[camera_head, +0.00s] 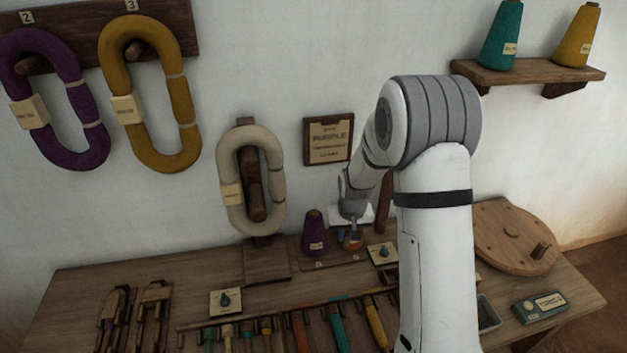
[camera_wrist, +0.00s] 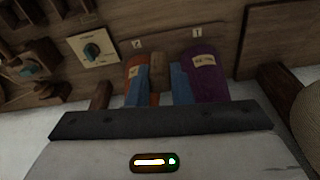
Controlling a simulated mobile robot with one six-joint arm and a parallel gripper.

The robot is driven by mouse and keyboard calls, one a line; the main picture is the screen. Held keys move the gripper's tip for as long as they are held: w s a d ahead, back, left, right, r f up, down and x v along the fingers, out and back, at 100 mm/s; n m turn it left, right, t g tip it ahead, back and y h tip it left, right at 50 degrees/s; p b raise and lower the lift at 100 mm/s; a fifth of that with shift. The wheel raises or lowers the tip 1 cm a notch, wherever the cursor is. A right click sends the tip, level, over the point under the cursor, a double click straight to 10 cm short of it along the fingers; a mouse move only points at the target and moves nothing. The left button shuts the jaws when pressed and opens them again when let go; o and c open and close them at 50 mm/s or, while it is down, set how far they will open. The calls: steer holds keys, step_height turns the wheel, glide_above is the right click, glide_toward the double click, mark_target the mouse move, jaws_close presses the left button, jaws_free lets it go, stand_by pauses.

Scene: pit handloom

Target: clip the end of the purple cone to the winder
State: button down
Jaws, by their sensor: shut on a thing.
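The purple cone (camera_head: 314,233) stands upright on the bench near the wall, left of my gripper (camera_head: 352,240). In the wrist view the purple cone (camera_wrist: 205,78) is just right of my gripper (camera_wrist: 159,90), beside the label 1. The two blue fingers are shut on a small brown, wood-like piece (camera_wrist: 158,72); what it belongs to is unclear. No yarn end can be made out. A round wooden disc with a knob and a block (camera_head: 512,236), possibly the winder, lies at the bench's right end, apart from my gripper.
An orange cone (camera_wrist: 136,72) stands by label 2, partly behind the left finger. Dial plates (camera_head: 226,301) and a rack of coloured tools (camera_head: 300,330) lie in front. A cream hank (camera_head: 234,200) hangs left. A small device (camera_head: 540,307) sits at the right edge.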

steer(key=w+a+r+n+t+p, duration=0.1)
steer(key=w+a+r, duration=0.25)
steer(key=r, duration=0.25)
steer(key=w+a+r+t+p, duration=0.2)
steer(key=w+a+r, duration=0.1)
steer(key=a+r, duration=0.2)
steer(key=shift+y, duration=0.3)
steer(key=shift+w+d+f+b, duration=0.1)
steer(key=shift+f+b, duration=1.4)
steer(key=shift+f, duration=1)
steer(key=shift+r+p, duration=1.3)
steer(key=shift+r, duration=1.25)
